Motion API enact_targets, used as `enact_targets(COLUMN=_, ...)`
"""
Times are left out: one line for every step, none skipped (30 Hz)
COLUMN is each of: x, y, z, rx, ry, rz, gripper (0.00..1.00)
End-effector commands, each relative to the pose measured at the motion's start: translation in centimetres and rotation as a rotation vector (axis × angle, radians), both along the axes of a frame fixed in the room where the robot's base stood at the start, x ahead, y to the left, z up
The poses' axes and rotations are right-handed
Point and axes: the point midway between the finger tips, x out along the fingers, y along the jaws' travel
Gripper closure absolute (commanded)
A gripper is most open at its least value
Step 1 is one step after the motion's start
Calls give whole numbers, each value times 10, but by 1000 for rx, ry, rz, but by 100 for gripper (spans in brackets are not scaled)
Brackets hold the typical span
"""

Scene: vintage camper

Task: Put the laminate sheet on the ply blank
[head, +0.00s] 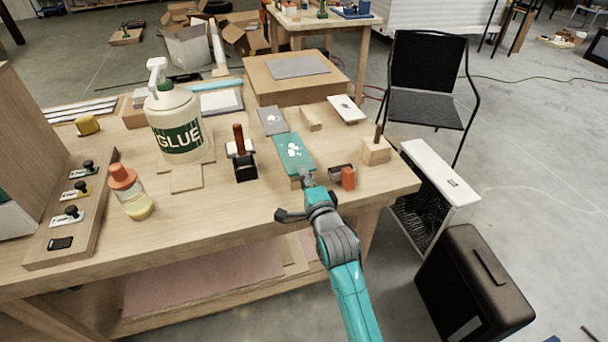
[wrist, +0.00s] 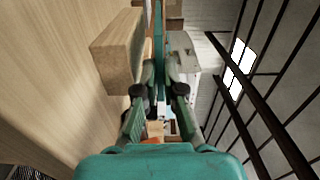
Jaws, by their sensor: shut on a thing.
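The laminate sheet (head: 294,150) is a flat teal panel with white blotches, held out level over the right part of the workbench. My gripper (head: 305,175) is shut on its near edge. In the wrist view my gripper (wrist: 160,88) pinches the sheet, which shows edge-on as a thin teal strip (wrist: 159,40). A pale wooden block (wrist: 117,50), which looks like the ply blank, lies on the bench just below the sheet, with a narrow gap between them. In the head view the sheet hides most of this block.
A black-and-red tool (head: 244,165) stands left of the sheet, and an orange-and-dark item (head: 347,178) lies to its right. A grey sheet (head: 272,121), a small wood block (head: 311,119) and a white card (head: 346,109) lie behind. A glue jug (head: 176,125) stands farther left.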

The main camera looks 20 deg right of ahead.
Motion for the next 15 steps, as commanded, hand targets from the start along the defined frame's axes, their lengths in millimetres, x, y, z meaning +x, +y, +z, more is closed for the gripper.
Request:
enact_targets(x=0, y=0, z=-1, rx=0, ry=-1, rz=0, gripper=100)
enact_targets(x=0, y=0, z=-2, rx=0, ry=-1, rz=0, gripper=100)
enact_targets(x=0, y=0, z=-3, rx=0, ry=0, rz=0, gripper=100)
enact_targets(x=0, y=0, z=-4, rx=0, ry=0, rz=0, gripper=100)
enact_targets(x=0, y=0, z=-4, rx=0, ry=0, rz=0, gripper=100)
enact_targets(x=0, y=0, z=-6, rx=0, ry=0, rz=0, gripper=100)
enact_targets(x=0, y=0, z=-6, rx=0, ry=0, rz=0, gripper=100)
enact_targets(x=0, y=0, z=-7, rx=0, ry=0, rz=0, gripper=100)
enact_targets(x=0, y=0, z=-8, rx=0, ry=0, rz=0, gripper=100)
enact_targets(x=0, y=0, z=-9, rx=0, ry=0, rz=0, gripper=100)
enact_targets(x=0, y=0, z=-8, rx=0, ry=0, rz=0, gripper=100)
enact_targets(x=0, y=0, z=-8, rx=0, ry=0, rz=0, gripper=100)
enact_targets(x=0, y=0, z=-9, rx=0, ry=1, rz=0, gripper=88)
enact_targets(x=0, y=0, z=-9, rx=0, ry=1, rz=0, gripper=80)
enact_targets(x=0, y=0, z=-9, rx=0, ry=1, rz=0, gripper=70)
